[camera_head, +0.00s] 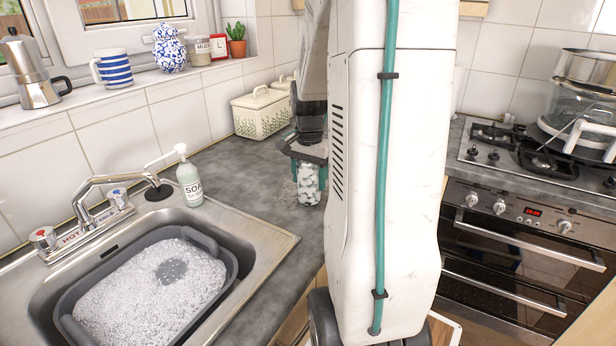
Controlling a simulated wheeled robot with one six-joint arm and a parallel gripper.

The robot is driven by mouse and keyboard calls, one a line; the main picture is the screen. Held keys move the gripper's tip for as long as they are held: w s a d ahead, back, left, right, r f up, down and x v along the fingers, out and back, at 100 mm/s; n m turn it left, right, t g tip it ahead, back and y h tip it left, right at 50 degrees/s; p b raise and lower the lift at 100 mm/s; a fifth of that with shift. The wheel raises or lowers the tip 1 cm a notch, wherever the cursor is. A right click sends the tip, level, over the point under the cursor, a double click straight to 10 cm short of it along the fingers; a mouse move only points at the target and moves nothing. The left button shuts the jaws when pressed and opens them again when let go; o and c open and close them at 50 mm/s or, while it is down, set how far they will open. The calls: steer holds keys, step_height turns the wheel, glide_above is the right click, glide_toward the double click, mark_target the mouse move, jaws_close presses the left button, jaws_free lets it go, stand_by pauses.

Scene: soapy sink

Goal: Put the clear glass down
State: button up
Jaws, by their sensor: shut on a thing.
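My gripper (309,172) points down over the grey worktop to the right of the sink, with a teal finger on each side of the clear glass. The clear glass (309,190) is upright between the fingers, and the gripper is shut on it. White, lumpy patches like foam show on or in the glass; I cannot tell which. The fingers and the gripper's body hide its upper part. The glass's base is at or just above the worktop (245,195); I cannot tell whether it touches.
A steel sink (268,243) with a grey basin (222,240) of suds is at left. A soap bottle (190,183) stands behind it. Cream lidded containers (262,115) stand at the back wall. A hob (500,145) is at right. Bare worktop lies left of the glass.

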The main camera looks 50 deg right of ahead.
steer(key=shift+f, duration=0.15)
steer(key=o, duration=1.1)
steer(key=shift+o, duration=0.2)
step_height(320, 180, up, 12)
steer(key=f, duration=0.1)
steer(key=s+a+r+n, duration=0.1)
steer(key=a+r+n, duration=0.15)
steer(key=a, duration=0.55)
steer(key=a+r+n, duration=0.1)
steer(key=a+n, duration=0.3)
steer(key=a, duration=0.4)
steer(key=s+a+f+n+t, duration=0.1)
steer(key=s+a+f+n, duration=0.2)
steer(key=s+a+n, duration=0.7)
steer(key=s+a, duration=0.1)
steer(key=a, duration=0.3)
steer(key=shift+a, duration=0.3)
